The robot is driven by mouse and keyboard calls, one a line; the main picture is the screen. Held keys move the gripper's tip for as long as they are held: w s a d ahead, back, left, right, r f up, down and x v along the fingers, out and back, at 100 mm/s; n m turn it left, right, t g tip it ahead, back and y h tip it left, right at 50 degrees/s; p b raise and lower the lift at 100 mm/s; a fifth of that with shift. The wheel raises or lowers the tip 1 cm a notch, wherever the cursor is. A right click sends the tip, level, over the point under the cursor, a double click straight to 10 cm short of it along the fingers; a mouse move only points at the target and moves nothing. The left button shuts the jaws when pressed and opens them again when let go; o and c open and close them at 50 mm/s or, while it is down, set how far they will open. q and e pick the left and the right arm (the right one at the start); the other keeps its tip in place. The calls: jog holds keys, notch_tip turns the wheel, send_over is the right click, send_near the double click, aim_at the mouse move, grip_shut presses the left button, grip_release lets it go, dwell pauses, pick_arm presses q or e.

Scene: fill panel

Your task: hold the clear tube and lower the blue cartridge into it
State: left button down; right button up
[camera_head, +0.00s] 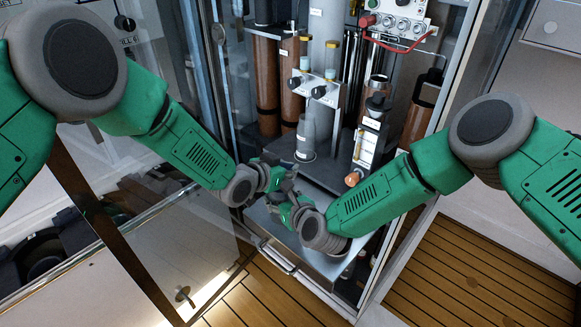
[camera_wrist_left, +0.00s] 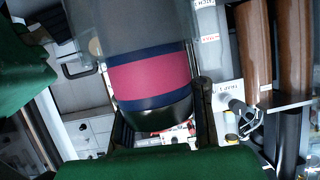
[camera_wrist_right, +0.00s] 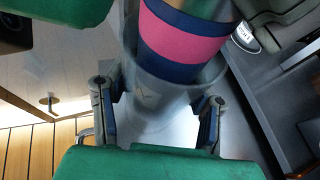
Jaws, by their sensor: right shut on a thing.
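My right gripper (camera_head: 293,203) is shut on the clear tube (camera_wrist_right: 150,97), which stands between its two fingers in the right wrist view. The blue cartridge (camera_wrist_right: 185,38), with a pink band between navy bands, is lined up with the tube there. Its lower navy edge shows at the tube; how deep it sits I cannot tell. In the left wrist view the cartridge (camera_wrist_left: 150,75) shows its bands and a black end between the fingers of my left gripper (camera_wrist_left: 162,112). Whether these fingers grip it is unclear. In the head view the grippers are close together and hide both parts.
Behind the grippers a cabinet holds copper-coloured columns (camera_head: 292,84), a grey translucent cup (camera_head: 306,138) and a control box (camera_head: 396,18). A glass door (camera_head: 175,243) is on the left and a wooden floor (camera_head: 470,270) at the lower right.

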pick_arm(q)
jog(key=c, duration=1.6)
grip_release()
notch_tip(320, 180, up, 10)
jog(key=shift+w+f, duration=0.1)
pick_arm(e)
jog(key=o, duration=1.2)
